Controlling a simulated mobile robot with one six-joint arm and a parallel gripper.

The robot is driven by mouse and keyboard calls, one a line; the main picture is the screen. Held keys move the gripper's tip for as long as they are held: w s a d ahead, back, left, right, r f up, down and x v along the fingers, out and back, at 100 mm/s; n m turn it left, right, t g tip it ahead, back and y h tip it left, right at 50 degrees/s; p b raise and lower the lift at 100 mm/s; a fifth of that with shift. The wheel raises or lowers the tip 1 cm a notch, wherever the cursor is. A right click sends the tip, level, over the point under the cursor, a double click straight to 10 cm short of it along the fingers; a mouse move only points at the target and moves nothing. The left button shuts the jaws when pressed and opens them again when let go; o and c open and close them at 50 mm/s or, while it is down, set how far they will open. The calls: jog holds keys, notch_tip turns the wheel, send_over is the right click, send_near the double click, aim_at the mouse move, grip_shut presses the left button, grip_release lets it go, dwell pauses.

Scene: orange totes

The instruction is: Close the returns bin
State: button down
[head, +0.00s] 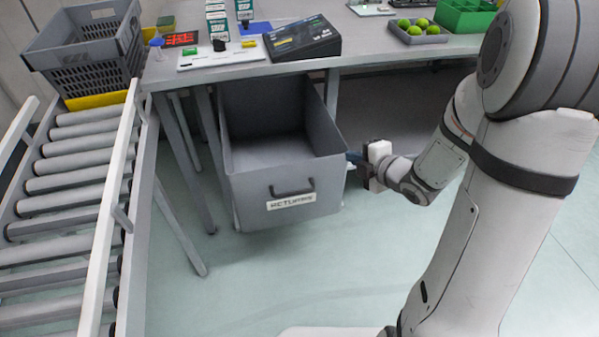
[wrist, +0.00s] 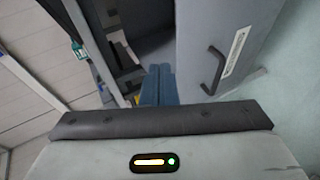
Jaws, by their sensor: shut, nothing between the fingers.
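The returns bin (head: 285,188) is a grey open-topped drawer below the table, pulled out toward me and empty as far as I can see. Its front carries a dark handle (head: 291,189) and a white label. In the wrist view the bin's front (wrist: 220,45) stands at the right, with its handle (wrist: 214,70) there too. My gripper (head: 352,157) is at the bin's right front corner; its blue fingers (wrist: 158,86) are together with nothing between them. I cannot tell whether they touch the bin.
The grey table (head: 370,50) above holds a dark device (head: 303,38), a tray of green balls (head: 418,32) and a green box (head: 465,15). A roller conveyor (head: 75,190) with a grey crate (head: 90,50) stands at the left. The floor (head: 270,275) before the bin is clear.

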jog(key=s+a+f+n+g+y+b, duration=0.2)
jog(key=s+a+f+n+y+b, duration=0.35)
jog(key=f+y, duration=0.2)
jog(key=n+y+b, duration=0.1)
send_near(284, 166)
jog(key=s+a, duration=0.1)
jog(key=a, duration=0.3)
jog(key=w, duration=0.1)
jog(key=w+a, duration=0.1)
jog(key=w, duration=0.1)
jog(key=shift+w+a+b, duration=0.1)
jog(key=shift+b, duration=0.2)
jog(key=shift+w+a, duration=0.1)
jog(key=shift+w, duration=0.3)
